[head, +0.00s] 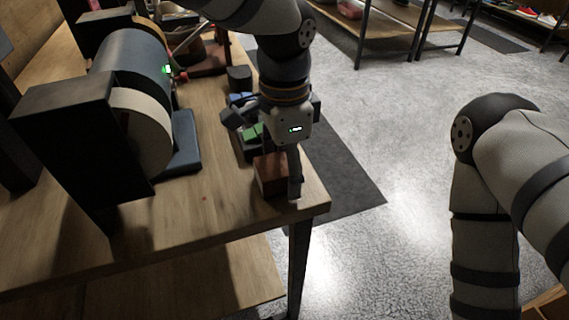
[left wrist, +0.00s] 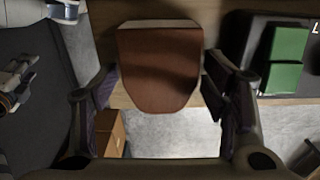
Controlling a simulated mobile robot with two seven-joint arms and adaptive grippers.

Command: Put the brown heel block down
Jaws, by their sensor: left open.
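The brown heel block (head: 269,175) sits on the wooden table near its front right corner in the head view. My left gripper (head: 283,178) is down at the block with one finger along its right side; the other finger is mostly hidden. In the left wrist view the block (left wrist: 160,65) lies between the two spread fingers of my left gripper (left wrist: 160,90), with a visible gap on each side. The gripper is open. My right arm shows at the right of the head view, but its gripper is out of view.
Behind the gripper are a green block (head: 252,136) and a blue one (head: 240,99), partly hidden by the arm. A large machine with a cream wheel (head: 142,133) stands on the left. The table's front edge (head: 235,236) is near; bare tabletop lies left of the block.

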